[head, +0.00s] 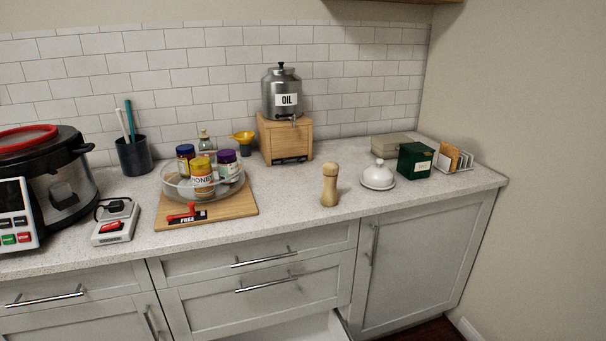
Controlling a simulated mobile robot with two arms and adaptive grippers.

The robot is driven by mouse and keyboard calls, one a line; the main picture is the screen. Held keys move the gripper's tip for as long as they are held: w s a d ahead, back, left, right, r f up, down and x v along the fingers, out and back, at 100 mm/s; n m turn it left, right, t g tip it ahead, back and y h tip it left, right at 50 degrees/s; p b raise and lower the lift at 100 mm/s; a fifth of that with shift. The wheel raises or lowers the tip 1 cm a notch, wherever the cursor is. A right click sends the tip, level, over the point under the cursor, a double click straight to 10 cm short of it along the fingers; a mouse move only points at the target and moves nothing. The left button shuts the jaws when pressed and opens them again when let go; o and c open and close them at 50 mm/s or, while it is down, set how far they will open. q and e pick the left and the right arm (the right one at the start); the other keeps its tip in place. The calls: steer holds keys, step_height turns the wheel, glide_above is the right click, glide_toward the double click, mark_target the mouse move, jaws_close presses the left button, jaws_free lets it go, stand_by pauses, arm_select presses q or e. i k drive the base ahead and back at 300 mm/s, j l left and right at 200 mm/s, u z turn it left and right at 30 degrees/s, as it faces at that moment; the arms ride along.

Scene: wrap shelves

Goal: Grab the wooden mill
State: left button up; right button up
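The wooden mill (330,186) stands upright on the speckled countertop (290,205), near its front edge and right of the cutting board. It is light wood with a rounded top and a narrow neck. Nothing touches it, and it is fully visible. Neither of my grippers is in the head view.
A cutting board (237,204) with a glass bowl of jars (172,185) lies left of the mill. An oil dispenser (283,95) on a wooden stand (270,145) is behind it. A white domed dish (378,178) and green box (415,160) stand right. A lower drawer (310,328) is open.

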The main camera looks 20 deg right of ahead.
mark_target(328, 198)
steer(key=z, duration=1.2)
